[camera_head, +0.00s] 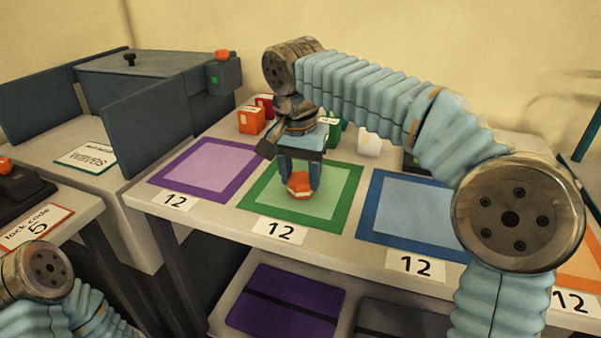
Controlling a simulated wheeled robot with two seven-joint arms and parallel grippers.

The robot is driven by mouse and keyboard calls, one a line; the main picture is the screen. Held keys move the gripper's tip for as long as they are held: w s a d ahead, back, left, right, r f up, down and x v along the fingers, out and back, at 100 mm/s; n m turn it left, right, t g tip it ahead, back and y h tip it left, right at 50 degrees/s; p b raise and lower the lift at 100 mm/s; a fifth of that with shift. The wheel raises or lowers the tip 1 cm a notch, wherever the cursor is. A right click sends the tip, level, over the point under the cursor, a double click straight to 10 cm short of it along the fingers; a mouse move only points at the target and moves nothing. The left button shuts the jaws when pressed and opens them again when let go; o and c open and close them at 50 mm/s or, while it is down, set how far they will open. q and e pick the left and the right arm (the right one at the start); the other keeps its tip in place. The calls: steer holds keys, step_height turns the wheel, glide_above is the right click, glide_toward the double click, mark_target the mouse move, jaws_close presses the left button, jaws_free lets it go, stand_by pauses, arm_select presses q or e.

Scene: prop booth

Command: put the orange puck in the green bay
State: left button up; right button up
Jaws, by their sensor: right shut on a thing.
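The orange puck (299,184) is between the fingertips of my right gripper (300,180), which is shut on it. The gripper points down over the green bay (343,205), a green-bordered square on the table. The puck is inside the green border, over the pale centre; I cannot tell whether it touches the surface. My left arm shows at the lower left, but its gripper is out of view.
A purple bay (165,180) lies left of the green one and a blue bay (372,222) right. An orange cube (251,120), a red block (265,101) and a white block (370,145) stand behind. Number cards line the front edge. A grey box (150,65) stands at left.

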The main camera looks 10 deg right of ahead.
mark_target(298, 182)
steer(key=o, duration=1.1)
steer(key=shift+f, duration=0.1)
steer(key=shift+r, duration=0.35)
step_height(298, 182, up, 12)
steer(key=s+p, duration=0.1)
steer(key=shift+a+f, duration=0.2)
steer(key=shift+a, duration=0.2)
